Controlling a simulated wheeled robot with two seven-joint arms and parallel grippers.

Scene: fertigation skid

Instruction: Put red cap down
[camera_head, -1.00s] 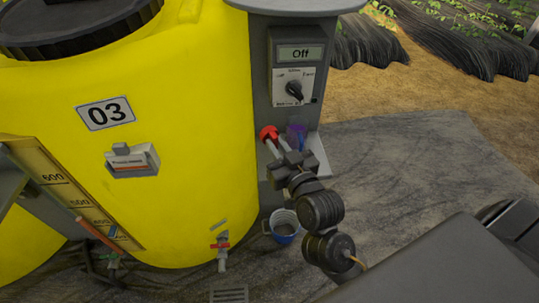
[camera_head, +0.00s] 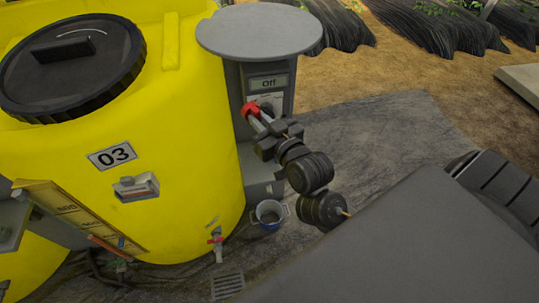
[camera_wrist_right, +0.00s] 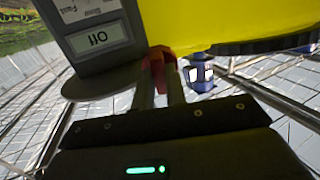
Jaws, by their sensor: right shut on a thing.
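The red cap (camera_head: 252,108) is between the fingers of my right gripper (camera_head: 258,116), which is shut on it. The gripper holds it up in front of the grey control cabinet, near the display reading Off. In the right wrist view, the red cap (camera_wrist_right: 158,56) shows at the tips of the two fingers (camera_wrist_right: 161,84), and the display looks upside down. My left gripper is not in view.
A grey round top (camera_head: 266,33) on the cabinet is bare. The yellow tank 03 (camera_head: 195,150) with a dark lid (camera_head: 70,75) stands left. A blue bucket (camera_head: 268,217) sits on the ground below. In the wrist view, a blue object (camera_wrist_right: 201,74) is unclear.

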